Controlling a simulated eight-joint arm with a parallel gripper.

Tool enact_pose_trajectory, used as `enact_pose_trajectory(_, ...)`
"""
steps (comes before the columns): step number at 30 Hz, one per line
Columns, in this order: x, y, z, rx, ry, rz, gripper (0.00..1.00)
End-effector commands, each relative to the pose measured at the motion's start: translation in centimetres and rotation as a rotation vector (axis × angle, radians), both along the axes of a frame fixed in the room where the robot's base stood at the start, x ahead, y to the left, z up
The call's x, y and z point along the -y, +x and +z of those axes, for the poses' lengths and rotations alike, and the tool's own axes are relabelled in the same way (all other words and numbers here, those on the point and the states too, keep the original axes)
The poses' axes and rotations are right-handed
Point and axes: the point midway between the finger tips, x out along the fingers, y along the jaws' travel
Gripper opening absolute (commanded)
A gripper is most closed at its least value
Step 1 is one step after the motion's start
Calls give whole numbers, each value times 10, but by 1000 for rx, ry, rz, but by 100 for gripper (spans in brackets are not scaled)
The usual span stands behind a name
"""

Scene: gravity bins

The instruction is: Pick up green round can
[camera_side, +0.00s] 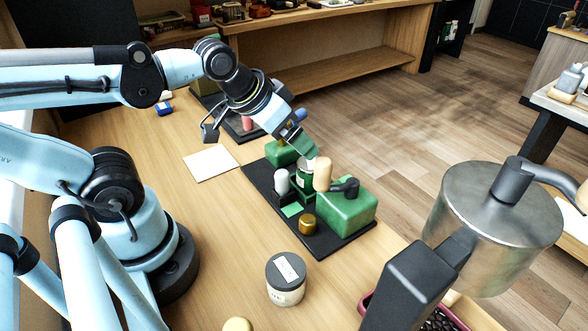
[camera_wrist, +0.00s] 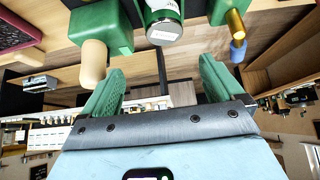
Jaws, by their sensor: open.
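The green round can (camera_side: 305,178) stands on the black tray, between the two green blocks, in the side view. In the wrist view the can (camera_wrist: 163,14) shows at the top centre, green and white with a silver end. My gripper (camera_side: 304,146) is just above the can in the side view, tilted down toward it. In the wrist view my gripper (camera_wrist: 162,76) has its two green fingers spread wide, with nothing between them. The can lies beyond the fingertips. The lower part of the can is partly hidden in the side view.
The black tray (camera_side: 322,246) also holds a large green block (camera_side: 347,212) with a tan cylinder (camera_side: 322,174), a smaller green block (camera_side: 280,153), a white cylinder (camera_side: 282,182) and an amber jar (camera_side: 308,223). A dark-lidded jar (camera_side: 286,282) stands in front. A metal pot (camera_side: 490,225) is at right.

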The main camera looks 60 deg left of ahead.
Motion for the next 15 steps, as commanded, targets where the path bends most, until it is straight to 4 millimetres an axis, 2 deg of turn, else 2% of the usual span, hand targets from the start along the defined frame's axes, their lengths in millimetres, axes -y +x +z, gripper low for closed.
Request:
enact_pose_trajectory(11, 0, -1, 56, 0, 0, 0, 94)
enact_pose_trajectory(15, -2, 6, 58, -72, -35, 59, 94)
